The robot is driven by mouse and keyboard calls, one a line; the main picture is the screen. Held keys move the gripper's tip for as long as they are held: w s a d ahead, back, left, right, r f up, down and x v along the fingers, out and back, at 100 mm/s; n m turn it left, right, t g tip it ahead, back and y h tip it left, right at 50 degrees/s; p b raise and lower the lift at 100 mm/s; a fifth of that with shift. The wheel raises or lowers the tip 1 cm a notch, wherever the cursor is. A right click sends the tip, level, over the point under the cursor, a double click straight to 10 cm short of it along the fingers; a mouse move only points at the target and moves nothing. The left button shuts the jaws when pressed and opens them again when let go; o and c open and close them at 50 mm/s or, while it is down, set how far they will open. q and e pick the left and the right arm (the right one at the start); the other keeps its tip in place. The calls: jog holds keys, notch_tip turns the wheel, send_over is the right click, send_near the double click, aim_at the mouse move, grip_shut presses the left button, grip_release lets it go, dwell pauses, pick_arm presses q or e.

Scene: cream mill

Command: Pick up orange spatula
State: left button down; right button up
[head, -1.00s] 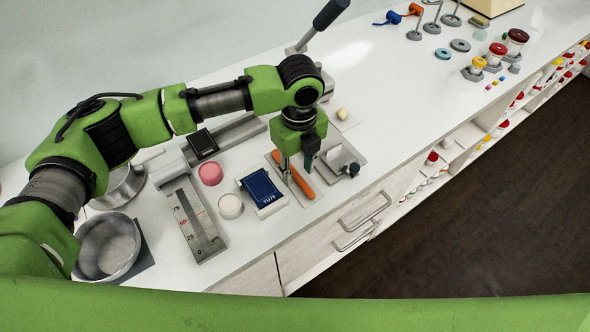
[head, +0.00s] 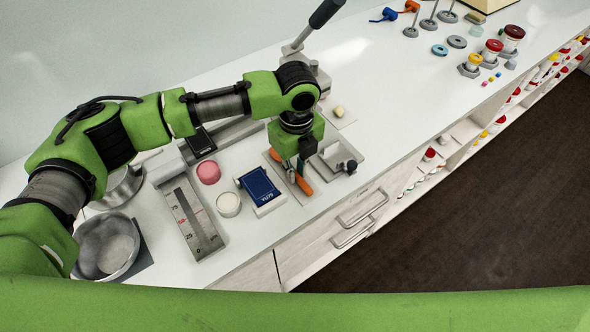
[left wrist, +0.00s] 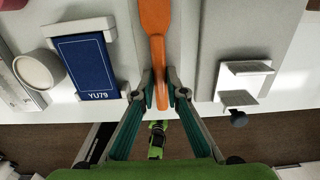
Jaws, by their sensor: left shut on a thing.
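The orange spatula (head: 304,186) lies on a grey mat on the white counter, partly hidden by my gripper in the head view. In the left wrist view the orange spatula (left wrist: 156,35) runs from the top edge down between my fingers, its broad end at the top. My left gripper (head: 296,175) points down over it, and in the left wrist view the fingers of my left gripper (left wrist: 161,90) close on its narrow handle from both sides.
A blue card labelled YU79 (head: 261,187) in a white holder stands just left. A metal holder with a black knob (head: 338,158) is close on the right. A white jar (head: 229,204), a pink jar (head: 208,172) and a metal bowl (head: 108,246) stand further left.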

pick_arm(q)
jog(key=shift+r, duration=0.35)
jog(key=shift+s+r+b, duration=0.2)
jog(key=shift+r+b, duration=0.55)
jog(key=shift+r, duration=0.5)
jog(key=s+d+r+b, duration=0.2)
jog(key=s+r+b, duration=0.1)
jog(key=s+r, duration=0.6)
jog(key=s, duration=0.4)
jog(key=shift+s+r, duration=0.25)
